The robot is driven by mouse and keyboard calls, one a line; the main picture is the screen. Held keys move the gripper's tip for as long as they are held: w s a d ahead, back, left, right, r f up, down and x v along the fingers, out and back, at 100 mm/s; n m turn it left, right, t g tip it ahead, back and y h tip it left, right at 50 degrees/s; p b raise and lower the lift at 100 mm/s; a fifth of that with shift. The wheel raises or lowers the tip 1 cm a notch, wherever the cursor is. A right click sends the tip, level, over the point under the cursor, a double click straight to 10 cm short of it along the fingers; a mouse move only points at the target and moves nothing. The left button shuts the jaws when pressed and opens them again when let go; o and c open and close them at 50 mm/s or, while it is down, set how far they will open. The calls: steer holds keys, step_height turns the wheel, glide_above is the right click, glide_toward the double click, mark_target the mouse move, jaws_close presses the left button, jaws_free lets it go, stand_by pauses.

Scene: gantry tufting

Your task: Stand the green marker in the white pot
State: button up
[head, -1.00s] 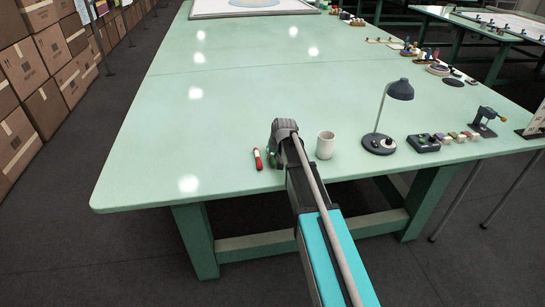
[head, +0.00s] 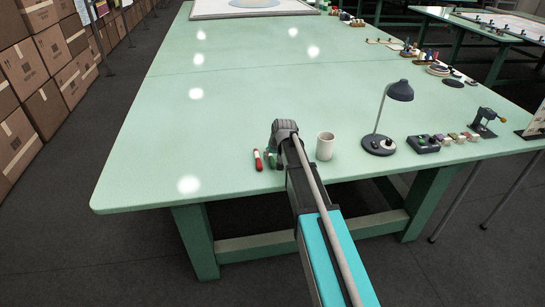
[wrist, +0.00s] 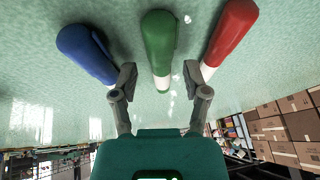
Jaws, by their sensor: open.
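The green marker (wrist: 159,45) lies on the table between the open fingers of my gripper (wrist: 161,88) in the wrist view, with a blue marker to one side and a red one to the other. The fingers do not touch the green marker. In the head view my gripper (head: 274,148) is low over the table, and the green marker (head: 271,160) shows only in part beside it. The white pot (head: 325,146) stands upright just right of my gripper; I cannot see inside it.
The red marker (head: 257,160) lies left of my gripper, and it shows in the wrist view (wrist: 229,38). The blue marker (wrist: 84,50) is close to one finger. A desk lamp (head: 380,142) stands right of the pot. The table (head: 180,150) is clear to the left.

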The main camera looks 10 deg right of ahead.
steer(key=p+v, duration=1)
steer(key=v, duration=0.2)
stand_by(0.3)
steer(key=shift+w, duration=0.1)
stand_by(0.6)
steer(key=s+a+f+g+h, duration=0.1)
steer(key=s+g, duration=0.3)
steer(key=s, duration=2.1)
steer(key=shift+a+f+g+h, duration=0.3)
steer(key=shift+a+f+g, duration=0.1)
steer(key=shift+c, duration=0.2)
